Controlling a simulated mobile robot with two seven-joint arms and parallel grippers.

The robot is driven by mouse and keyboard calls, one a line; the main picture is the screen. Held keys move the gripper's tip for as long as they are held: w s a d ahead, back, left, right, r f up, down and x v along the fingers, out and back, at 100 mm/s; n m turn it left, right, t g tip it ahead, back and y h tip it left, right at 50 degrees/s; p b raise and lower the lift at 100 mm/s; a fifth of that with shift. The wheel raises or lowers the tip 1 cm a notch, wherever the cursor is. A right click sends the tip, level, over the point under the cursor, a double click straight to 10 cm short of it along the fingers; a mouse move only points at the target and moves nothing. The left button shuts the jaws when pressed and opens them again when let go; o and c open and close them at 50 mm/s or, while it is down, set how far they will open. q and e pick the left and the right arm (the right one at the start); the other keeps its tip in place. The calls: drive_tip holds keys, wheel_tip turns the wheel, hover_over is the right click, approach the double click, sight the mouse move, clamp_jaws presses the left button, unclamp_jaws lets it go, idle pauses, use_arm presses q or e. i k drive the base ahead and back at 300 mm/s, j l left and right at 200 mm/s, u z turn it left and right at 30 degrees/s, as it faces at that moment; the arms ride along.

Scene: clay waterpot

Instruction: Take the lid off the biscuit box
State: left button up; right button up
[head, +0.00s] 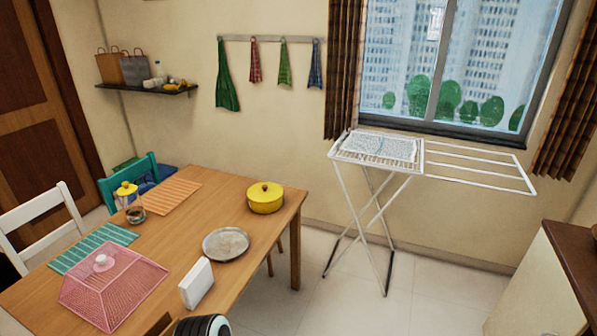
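No thing is plainly marked as a biscuit box. A round yellow container (265,199) stands on the wooden table near its far right corner, with a yellow lid and a small dark knob on top; the lid is on. A clear jar (135,212) with a yellow lid (126,188) stands at the table's left side, with dark contents low inside; its lid is on. A white upright block or box (196,284) stands near the table's front right edge, with no lid that I can make out.
The wooden table (185,232) also bears a pink mesh food cover (118,287), a round metal plate (226,244), a teal mat (82,252) and an orange mat (165,196). A drying rack (480,168) stands right of the table, with open floor (345,290) between.

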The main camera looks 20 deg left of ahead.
sight(264, 192)
drive_tip(key=i+u, duration=0.15)
drive_tip(key=i, duration=0.35)
drive_tip(key=i+l+u, duration=0.2)
drive_tip(key=i, duration=0.3)
drive_tip(key=i+l+u, duration=0.15)
drive_tip(key=i, duration=0.3)
drive_tip(key=i+l+u, duration=0.15)
drive_tip(key=i+u, duration=0.2)
drive_tip(key=i+l+u, duration=0.5)
drive_tip(key=u, duration=0.15)
